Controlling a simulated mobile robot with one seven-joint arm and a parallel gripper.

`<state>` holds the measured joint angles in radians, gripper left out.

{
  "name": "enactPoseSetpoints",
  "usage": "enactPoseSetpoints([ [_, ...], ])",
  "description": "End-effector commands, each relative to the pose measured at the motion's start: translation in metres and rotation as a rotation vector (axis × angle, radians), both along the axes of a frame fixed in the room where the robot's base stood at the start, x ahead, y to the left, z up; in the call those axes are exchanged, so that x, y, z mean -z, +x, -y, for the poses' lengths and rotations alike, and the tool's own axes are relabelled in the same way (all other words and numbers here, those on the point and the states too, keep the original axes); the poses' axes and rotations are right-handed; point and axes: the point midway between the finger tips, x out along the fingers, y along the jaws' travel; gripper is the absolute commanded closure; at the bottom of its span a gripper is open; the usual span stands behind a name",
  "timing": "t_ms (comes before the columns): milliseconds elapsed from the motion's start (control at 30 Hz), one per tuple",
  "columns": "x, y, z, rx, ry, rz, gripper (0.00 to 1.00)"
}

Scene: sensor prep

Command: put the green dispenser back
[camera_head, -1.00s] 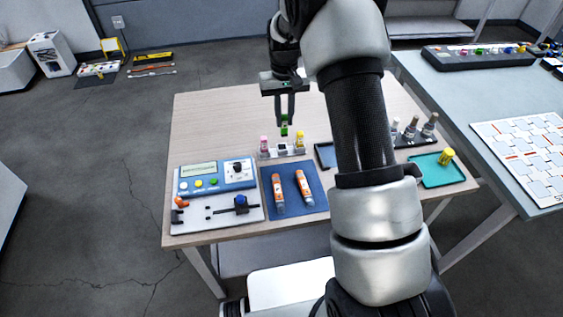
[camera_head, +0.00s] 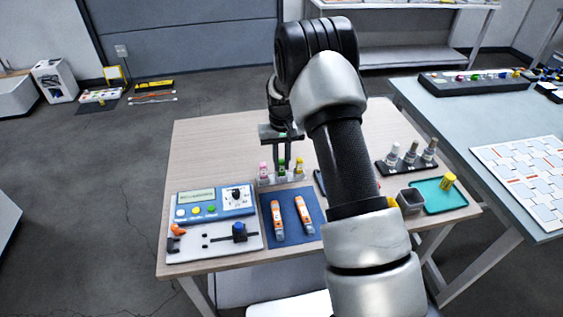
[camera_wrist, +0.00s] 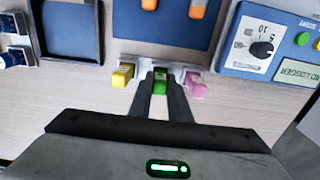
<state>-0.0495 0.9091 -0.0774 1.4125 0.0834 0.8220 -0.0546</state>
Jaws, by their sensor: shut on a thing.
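The green dispenser (camera_head: 281,166) is between the fingers of my gripper (camera_head: 282,158), at the middle place of a small pale rack (camera_head: 268,182). A pink dispenser (camera_head: 263,169) stands on its left and a yellow dispenser (camera_head: 298,167) on its right in the head view. In the wrist view my gripper (camera_wrist: 160,84) is shut on the green dispenser (camera_wrist: 160,86), with the yellow one (camera_wrist: 122,76) at left and the pink one (camera_wrist: 196,88) at right. The dispenser's lower end is hidden, so I cannot tell whether it is fully seated.
A blue mat (camera_head: 289,231) with two orange-labelled tubes lies in front of the rack. A blue meter (camera_head: 216,203) is to the left. A teal tray (camera_head: 441,195) and a dark rack (camera_head: 406,164) of bottles are to the right. The table behind the rack is clear.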

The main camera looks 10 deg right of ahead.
Motion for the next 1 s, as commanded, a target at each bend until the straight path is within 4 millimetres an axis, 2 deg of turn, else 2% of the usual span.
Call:
enactPoseSetpoints([
  [167, 0.003, 0.0, 0.0, 0.0, 0.0, 0.0, 0.98],
  [200, 0.002, 0.0, 0.0, 0.0, 0.0, 0.0, 0.78],
  [300, 0.002, 0.0, 0.0, 0.0, 0.0, 0.0, 0.65],
  [667, -0.004, 0.0, 0.0, 0.0, 0.0, 0.001, 0.65],
  [767, -0.018, 0.001, 0.0, 0.0, 0.0, 0.004, 0.65],
  [1000, -0.069, 0.001, 0.0, -0.001, 0.0, 0.003, 0.65],
])
